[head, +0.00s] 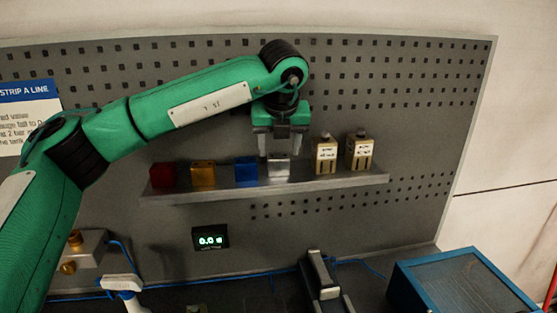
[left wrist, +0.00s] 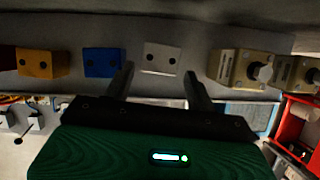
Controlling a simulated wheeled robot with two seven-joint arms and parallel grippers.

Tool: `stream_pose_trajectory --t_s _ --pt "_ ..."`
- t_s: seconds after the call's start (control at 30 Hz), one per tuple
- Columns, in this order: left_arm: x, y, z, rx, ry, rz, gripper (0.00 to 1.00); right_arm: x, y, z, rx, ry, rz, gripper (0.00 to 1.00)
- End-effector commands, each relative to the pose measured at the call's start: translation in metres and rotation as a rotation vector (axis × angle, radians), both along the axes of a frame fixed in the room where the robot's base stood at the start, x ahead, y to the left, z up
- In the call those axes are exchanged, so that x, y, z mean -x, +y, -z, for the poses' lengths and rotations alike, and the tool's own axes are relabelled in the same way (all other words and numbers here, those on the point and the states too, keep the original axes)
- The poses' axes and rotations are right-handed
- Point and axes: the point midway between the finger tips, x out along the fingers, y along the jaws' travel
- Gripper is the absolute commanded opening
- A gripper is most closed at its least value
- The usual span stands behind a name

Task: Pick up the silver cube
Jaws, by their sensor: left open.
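The silver cube (head: 279,167) sits on the grey shelf (head: 230,190), between the blue cube (head: 246,170) and the tan blocks. My left gripper (head: 279,152) is open and points down at the silver cube from above, its fingers partly in front of it. In the left wrist view the silver cube (left wrist: 161,58) shows a pale face with two dark dots. It lies between the open fingertips of the left gripper (left wrist: 158,72). I cannot tell whether a finger touches it. My right gripper is not in view.
A gold cube (head: 203,174) and a red cube (head: 162,175) stand farther left on the shelf. The pegboard (head: 400,90) rises behind. A small display (head: 210,238) and a blue bin (head: 460,285) are below.

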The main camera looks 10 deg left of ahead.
Motion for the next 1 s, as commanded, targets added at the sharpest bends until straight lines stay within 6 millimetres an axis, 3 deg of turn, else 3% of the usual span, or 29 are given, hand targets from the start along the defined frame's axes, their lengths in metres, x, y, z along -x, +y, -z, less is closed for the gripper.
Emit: stream_pose_trajectory --t_s 0.1,0.4,0.77,1.0 --pt "-0.004 0.002 0.004 -0.001 0.002 -0.001 0.56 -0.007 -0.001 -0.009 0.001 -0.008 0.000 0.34" --pt "-0.022 0.007 0.033 -0.002 0.005 -0.001 0.56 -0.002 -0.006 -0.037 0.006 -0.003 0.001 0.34" --pt "-0.026 0.008 0.045 -0.001 0.000 0.000 0.56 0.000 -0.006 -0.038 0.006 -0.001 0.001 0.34" --pt "-0.027 0.008 0.044 0.000 -0.001 0.000 0.16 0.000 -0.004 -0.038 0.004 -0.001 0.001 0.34"
